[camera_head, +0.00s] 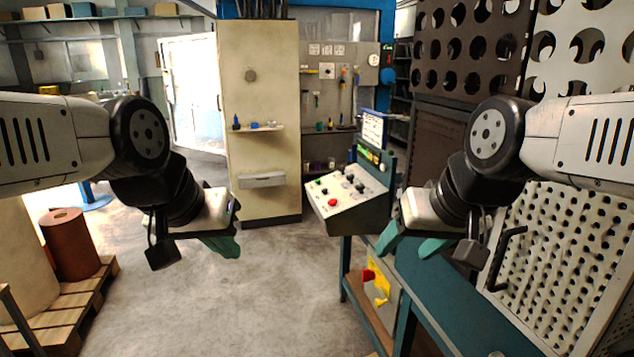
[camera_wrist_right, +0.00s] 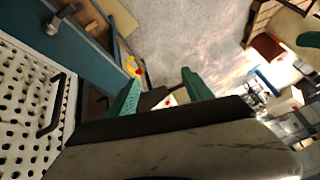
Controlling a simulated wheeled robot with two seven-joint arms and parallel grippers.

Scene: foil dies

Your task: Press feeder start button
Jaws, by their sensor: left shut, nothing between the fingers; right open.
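The control panel (camera_head: 352,205) is a pale sloped box on a teal stand, right of centre in the head view. It carries a red button (camera_head: 332,202), a green button (camera_head: 324,191) and several dark knobs. I cannot read which button is the feeder start. My left gripper (camera_head: 229,246) is shut and empty, left of the panel and apart from it over open floor. My right gripper (camera_head: 410,247) is open and empty, just right of the panel. Its teal fingers also show in the right wrist view (camera_wrist_right: 160,95), with part of the panel and a red spot between them.
A small screen (camera_head: 372,129) stands behind the panel. A teal bench (camera_head: 440,290) runs below my right arm, with a yellow and red item (camera_head: 376,285) beneath. A perforated rack (camera_head: 560,260) stands at right. A cream cabinet (camera_head: 260,120) is behind. The middle floor is clear.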

